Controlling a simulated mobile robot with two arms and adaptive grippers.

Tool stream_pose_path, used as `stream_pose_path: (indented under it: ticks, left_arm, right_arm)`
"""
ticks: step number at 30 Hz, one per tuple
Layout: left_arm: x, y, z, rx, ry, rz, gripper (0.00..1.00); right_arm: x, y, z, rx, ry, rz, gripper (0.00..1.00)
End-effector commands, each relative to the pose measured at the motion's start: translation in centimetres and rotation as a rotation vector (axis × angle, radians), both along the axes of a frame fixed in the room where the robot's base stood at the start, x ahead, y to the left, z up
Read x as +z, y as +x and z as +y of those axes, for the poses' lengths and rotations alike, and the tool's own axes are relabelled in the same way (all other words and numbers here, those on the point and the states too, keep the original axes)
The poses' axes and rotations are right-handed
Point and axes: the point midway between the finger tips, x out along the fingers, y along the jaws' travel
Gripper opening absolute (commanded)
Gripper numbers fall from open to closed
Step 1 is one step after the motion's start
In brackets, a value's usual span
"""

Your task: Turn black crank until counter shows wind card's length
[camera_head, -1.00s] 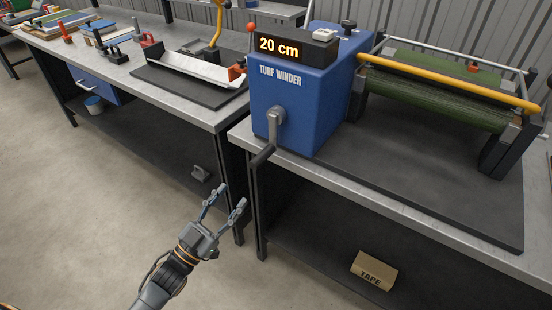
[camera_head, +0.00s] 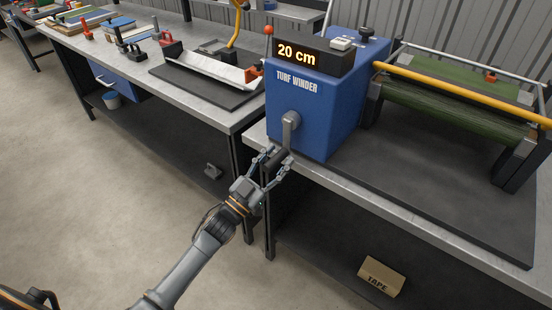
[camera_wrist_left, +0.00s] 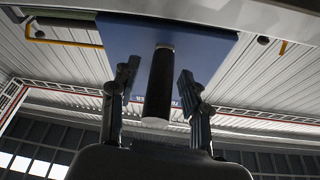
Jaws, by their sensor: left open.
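The blue turf winder (camera_head: 315,115) stands on the right bench, and its counter (camera_head: 297,54) reads "20 cm". Its crank (camera_head: 290,130) has a grey arm on the front face and a black handle (camera_head: 276,158). My left gripper (camera_head: 272,163) is at the handle, open, with one finger on each side of it. In the left wrist view the black handle (camera_wrist_left: 160,85) stands between the two open fingers (camera_wrist_left: 158,95), with gaps visible on both sides. I cannot make out a wind card. My right gripper is not in view.
Green turf (camera_head: 455,112) lies on the roller behind a yellow bar (camera_head: 450,88). A left bench (camera_head: 140,70) holds a metal trough (camera_head: 208,68) and several tools. A box marked TAPE (camera_head: 381,276) lies on the lower shelf. The floor at left is clear.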

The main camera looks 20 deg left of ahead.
Motion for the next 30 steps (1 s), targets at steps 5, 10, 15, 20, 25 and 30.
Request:
stream_pose_path:
  ticks: [5,10,15,20,25,30]
  left_arm:
    - [-0.02,0.01,-0.01,0.000,0.000,0.000,0.47]
    - [-0.02,-0.01,0.01,0.000,0.000,0.000,0.16]
    - [-0.01,-0.01,0.02,0.000,0.000,0.000,0.00]
    - [-0.01,-0.02,0.04,0.000,0.001,0.000,0.00]
    - [-0.01,0.07,0.26,0.000,0.024,-0.009,0.00]
    - [0.05,0.31,0.90,0.000,0.094,-0.034,0.00]
  right_arm:
    - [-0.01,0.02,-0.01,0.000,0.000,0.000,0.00]
    - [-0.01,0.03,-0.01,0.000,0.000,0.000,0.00]
    - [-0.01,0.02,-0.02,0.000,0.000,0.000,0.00]
    - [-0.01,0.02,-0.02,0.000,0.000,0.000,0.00]
    - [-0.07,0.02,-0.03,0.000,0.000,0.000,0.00]
    - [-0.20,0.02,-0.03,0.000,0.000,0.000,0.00]
